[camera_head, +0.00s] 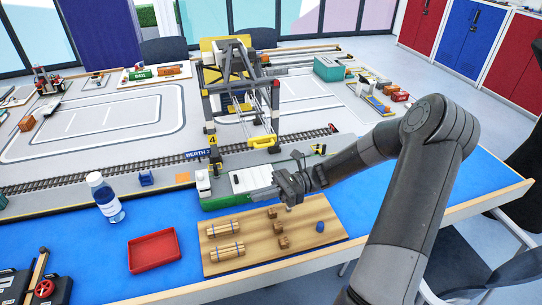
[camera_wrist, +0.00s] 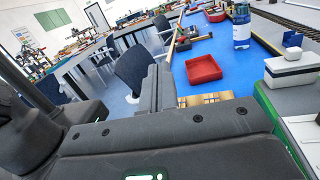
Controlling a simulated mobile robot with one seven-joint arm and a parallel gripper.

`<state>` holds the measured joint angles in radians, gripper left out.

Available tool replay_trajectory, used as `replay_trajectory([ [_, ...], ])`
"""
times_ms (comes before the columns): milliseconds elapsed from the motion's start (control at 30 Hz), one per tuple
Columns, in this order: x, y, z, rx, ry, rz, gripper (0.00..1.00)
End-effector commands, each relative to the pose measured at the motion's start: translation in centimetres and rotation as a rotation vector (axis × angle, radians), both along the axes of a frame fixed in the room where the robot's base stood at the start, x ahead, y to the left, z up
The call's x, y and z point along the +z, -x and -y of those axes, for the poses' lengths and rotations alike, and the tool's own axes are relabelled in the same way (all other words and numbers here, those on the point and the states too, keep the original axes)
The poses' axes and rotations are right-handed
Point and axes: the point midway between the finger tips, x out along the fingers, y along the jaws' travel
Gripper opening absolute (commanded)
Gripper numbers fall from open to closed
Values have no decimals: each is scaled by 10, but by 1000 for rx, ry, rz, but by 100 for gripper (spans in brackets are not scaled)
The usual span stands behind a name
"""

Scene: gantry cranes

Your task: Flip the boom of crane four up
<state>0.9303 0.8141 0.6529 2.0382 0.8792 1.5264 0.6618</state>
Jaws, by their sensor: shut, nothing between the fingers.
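Crane four is a grey gantry crane (camera_head: 208,105) with yellow parts, standing by the rails behind a yellow "4" sign (camera_head: 212,140). A yellow piece (camera_head: 262,141) shows low on its near side and looks like the end of its boom. The boom's exact angle is hard to tell. My gripper (camera_head: 262,193) is shut and empty, pointing left over the green and white ship, in front of and below the crane. Its closed fingers also show in the wrist view (camera_wrist: 158,90). The crane is not visible in the wrist view.
The green and white ship (camera_head: 215,203) lies along the berth below my gripper. A wooden board (camera_head: 262,225) with log bundles, a red tray (camera_head: 154,251) and a bottle (camera_head: 105,198) stand on the blue table front. The "BERTH 2" sign (camera_head: 197,155) stands near the rails.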

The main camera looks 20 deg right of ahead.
Motion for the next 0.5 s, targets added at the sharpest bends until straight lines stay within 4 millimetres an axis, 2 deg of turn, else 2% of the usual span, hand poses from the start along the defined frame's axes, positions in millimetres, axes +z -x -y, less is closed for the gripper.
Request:
replay_trajectory([
  [300,2,-31,51,-146,-348,-129,0],
  [500,3,-44,88,-217,-544,-174,0],
])
